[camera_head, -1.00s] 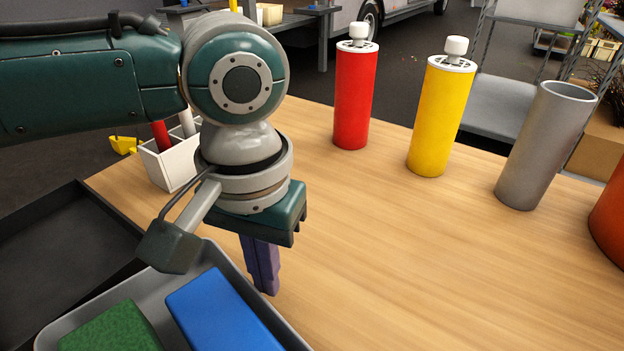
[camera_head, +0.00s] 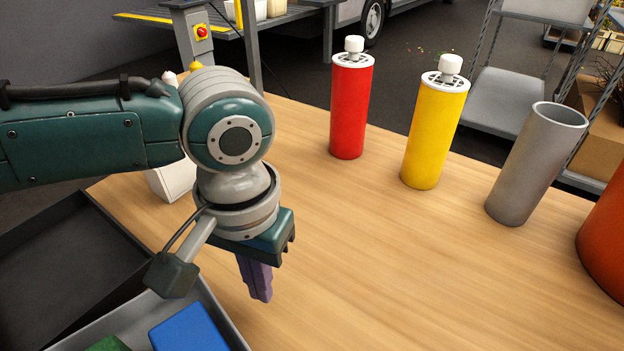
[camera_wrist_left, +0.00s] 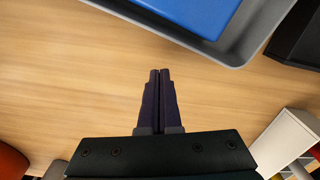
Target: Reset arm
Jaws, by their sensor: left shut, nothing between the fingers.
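My left gripper (camera_head: 261,296) points down over the wooden table (camera_head: 400,270), to the right of the grey tray. Its purple fingers are shut with nothing between them. In the left wrist view the closed fingers (camera_wrist_left: 160,73) are side by side above bare wood. The grey tray (camera_head: 226,318) holds a blue block (camera_head: 190,332) and a green block (camera_head: 108,344), both cut off by the bottom edge of the head view. The blue block (camera_wrist_left: 200,12) also shows in the wrist view. My right gripper is in neither view.
A red canister (camera_head: 349,110), a yellow canister (camera_head: 434,130), a grey tube (camera_head: 536,165) and an orange container (camera_head: 608,235) stand along the table's far right. A white box (camera_head: 170,180) is partly hidden behind my left arm. The table's middle is clear.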

